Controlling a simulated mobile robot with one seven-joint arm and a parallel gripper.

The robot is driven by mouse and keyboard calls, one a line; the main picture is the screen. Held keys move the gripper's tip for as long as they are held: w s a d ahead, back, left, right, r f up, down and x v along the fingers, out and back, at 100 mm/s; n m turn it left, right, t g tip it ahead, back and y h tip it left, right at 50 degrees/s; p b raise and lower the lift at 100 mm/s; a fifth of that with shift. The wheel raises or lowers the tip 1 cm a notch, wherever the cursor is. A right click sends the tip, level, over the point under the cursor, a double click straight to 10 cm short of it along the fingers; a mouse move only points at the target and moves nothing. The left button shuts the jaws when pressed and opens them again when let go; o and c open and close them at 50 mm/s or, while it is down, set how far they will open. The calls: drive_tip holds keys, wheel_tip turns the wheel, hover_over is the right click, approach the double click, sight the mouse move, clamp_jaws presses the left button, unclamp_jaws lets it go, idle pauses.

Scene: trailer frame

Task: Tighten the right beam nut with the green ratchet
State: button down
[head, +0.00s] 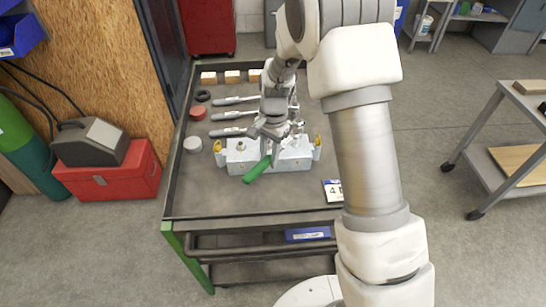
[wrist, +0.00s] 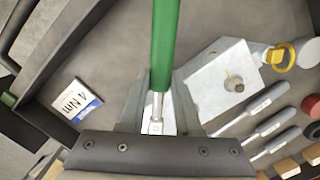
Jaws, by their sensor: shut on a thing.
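The green ratchet (head: 257,169) slants over the front of the grey metal beam (head: 240,164) on the cart. Its green handle (wrist: 166,45) points away from my gripper in the wrist view. My gripper (head: 272,140) is over the beam's right half, and its fingers (wrist: 158,95) are shut on the ratchet's silver shaft. One nut (head: 240,147) shows on the beam's left half; it also shows in the wrist view (wrist: 235,83). The right beam nut and the ratchet head are hidden by my gripper, so I cannot tell whether they touch.
Several grey-handled tools (head: 228,131) lie behind and left of the beam, near round pieces (head: 192,144) and wooden blocks (head: 208,78). A "4 Nm" card (wrist: 76,103) lies at the cart's front right (head: 333,191).

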drive_tip(key=shift+w+a, duration=0.1)
drive_tip(key=shift+a, duration=0.05)
drive_tip(key=shift+w+a+m+p, duration=0.3)
drive_tip(key=shift+w+a+m, duration=0.4)
drive_tip(key=shift+m, duration=0.2)
drive_tip(key=shift+w+r, duration=0.1)
drive_tip(key=shift+w+a+m+p, duration=0.4)
drive_tip(key=shift+w+a+m, duration=0.15)
drive_tip(key=shift+w+m, duration=0.35)
